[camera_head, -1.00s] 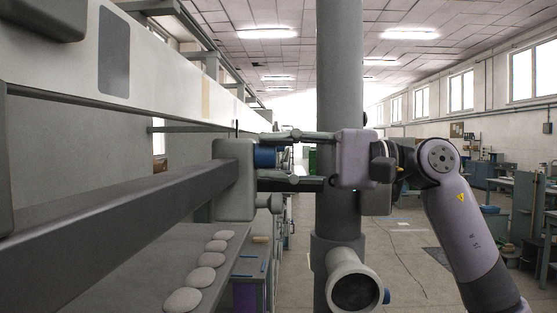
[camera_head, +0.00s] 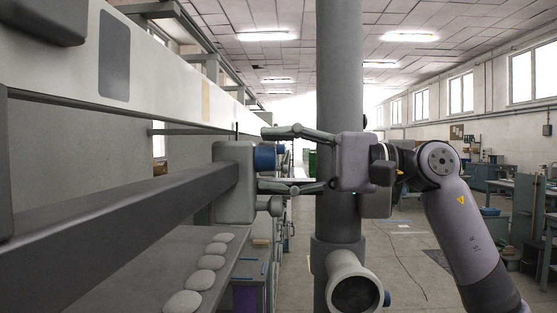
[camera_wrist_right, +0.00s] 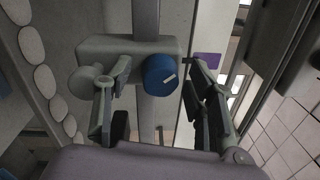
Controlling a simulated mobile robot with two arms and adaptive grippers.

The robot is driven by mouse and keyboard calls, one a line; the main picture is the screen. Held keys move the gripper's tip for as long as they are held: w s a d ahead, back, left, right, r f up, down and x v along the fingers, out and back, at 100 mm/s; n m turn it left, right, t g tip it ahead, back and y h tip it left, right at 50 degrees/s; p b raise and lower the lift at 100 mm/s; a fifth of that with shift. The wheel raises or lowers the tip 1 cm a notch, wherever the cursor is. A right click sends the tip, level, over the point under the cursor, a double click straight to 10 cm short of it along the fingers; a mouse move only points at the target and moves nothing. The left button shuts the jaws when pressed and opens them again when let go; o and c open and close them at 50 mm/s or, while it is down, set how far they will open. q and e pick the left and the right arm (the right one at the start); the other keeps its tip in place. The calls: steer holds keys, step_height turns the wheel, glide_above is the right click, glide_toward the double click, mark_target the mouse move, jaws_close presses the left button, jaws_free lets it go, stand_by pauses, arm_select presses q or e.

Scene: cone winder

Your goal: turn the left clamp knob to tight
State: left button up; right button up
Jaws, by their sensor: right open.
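The blue clamp knob (camera_head: 264,158) sticks out from the grey clamp block (camera_head: 234,180) at the end of the long grey bar. In the right wrist view the knob (camera_wrist_right: 158,76) shows a short white mark, slanted, on its face. My right gripper (camera_head: 274,160) is open, with one finger above the knob and one below it in the head view. In the right wrist view my right gripper (camera_wrist_right: 156,84) has its fingers on both sides of the knob, with gaps between. My left gripper is not in view.
A smaller grey round knob (camera_head: 270,205) sits low on the clamp block. Several pale round discs (camera_head: 206,262) lie in a row on the shelf below. A long white panel (camera_head: 165,70) runs above. The aisle floor to the right looks open.

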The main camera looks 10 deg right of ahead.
steer(key=v, duration=1.2)
